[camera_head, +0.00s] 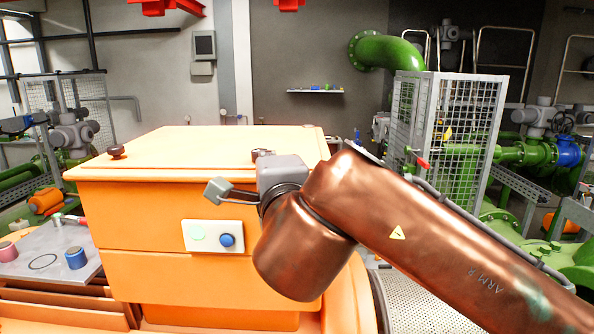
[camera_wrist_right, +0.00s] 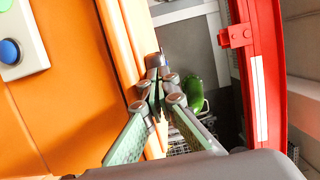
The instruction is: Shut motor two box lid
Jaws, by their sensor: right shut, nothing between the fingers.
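The orange motor box (camera_head: 150,235) stands in front of me, with a white plate holding a blue button (camera_head: 227,240) on its front. Its orange lid (camera_head: 200,150) looks flat on top, though I cannot tell whether it is fully seated. A dark knob (camera_head: 116,151) sits at its left corner; another is partly behind my gripper. My right gripper (camera_head: 217,190) is in front of the lid's front edge, shut and empty. In the right wrist view its fingertips (camera_wrist_right: 157,88) meet beside the lid edge (camera_wrist_right: 118,50); I cannot tell whether they touch it. My left gripper is not in view.
A grey table (camera_head: 40,255) with a blue spool (camera_head: 75,258) and a pink one stands at the left. A mesh cage (camera_head: 460,130) and green pipes (camera_head: 525,155) stand at the right. A red frame (camera_wrist_right: 262,90) shows in the wrist view.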

